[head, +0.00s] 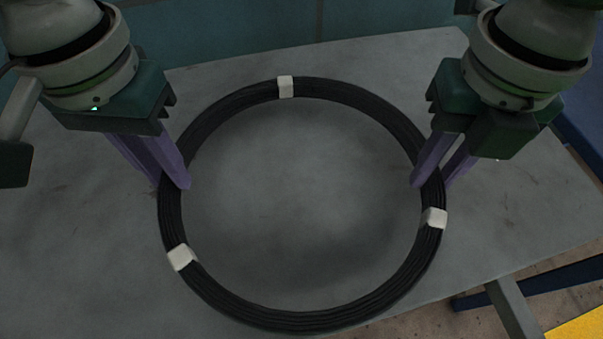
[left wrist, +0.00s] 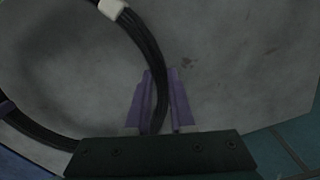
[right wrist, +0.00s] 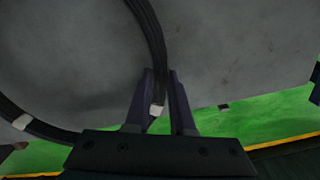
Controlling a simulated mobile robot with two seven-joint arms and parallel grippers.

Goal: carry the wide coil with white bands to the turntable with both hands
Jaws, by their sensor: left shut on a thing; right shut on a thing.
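The wide black coil (head: 300,318) with three white bands (head: 286,87) is a large ring over a grey table top. My left gripper (head: 172,186) is shut on the coil's left side, above the lower-left white band. My right gripper (head: 432,184) is shut on its right side, just above the right white band. In the left wrist view the coil (left wrist: 143,35) runs between the purple fingers (left wrist: 160,108). In the right wrist view the coil (right wrist: 150,28) passes between the fingers (right wrist: 167,108), with a white band beside them. I cannot tell whether the coil touches the table. The turntable is not identifiable.
The grey table (head: 530,215) fills most of the head view, bare inside and around the coil. A teal wall (head: 230,30) stands behind it. A dark blue frame bar (head: 550,278) and a yellow patch (head: 580,325) lie at lower right. Green floor (right wrist: 270,120) shows in the right wrist view.

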